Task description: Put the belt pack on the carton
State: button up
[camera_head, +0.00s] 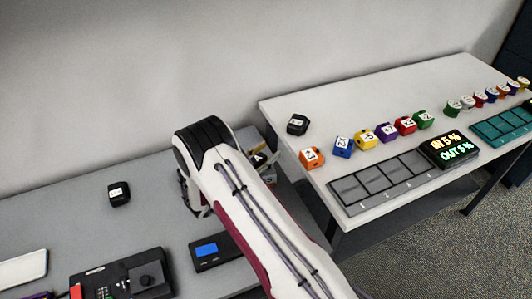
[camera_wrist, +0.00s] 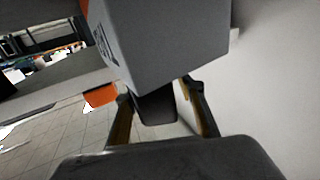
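In the wrist view, my gripper (camera_wrist: 160,98) has a finger on each side of a small dark block (camera_wrist: 155,106), which I take to be the belt pack. No clear gap shows between block and fingers. A large grey box face with black print, apparently the carton (camera_wrist: 170,45), fills the view just beyond the block; I cannot tell whether they touch. In the head view, my arm hides the gripper and the block.
The grey table at left holds a black labelled block (camera_head: 118,194), a device with a blue screen (camera_head: 208,251) and a black desk unit (camera_head: 122,275). The white table (camera_head: 400,95) holds coloured labelled blocks, a grey slotted tray (camera_head: 385,181) and a lit display (camera_head: 450,149).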

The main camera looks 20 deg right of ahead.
jog(key=shift+r, duration=0.1)
jog(key=v, duration=1.2)
dwell(0.5)
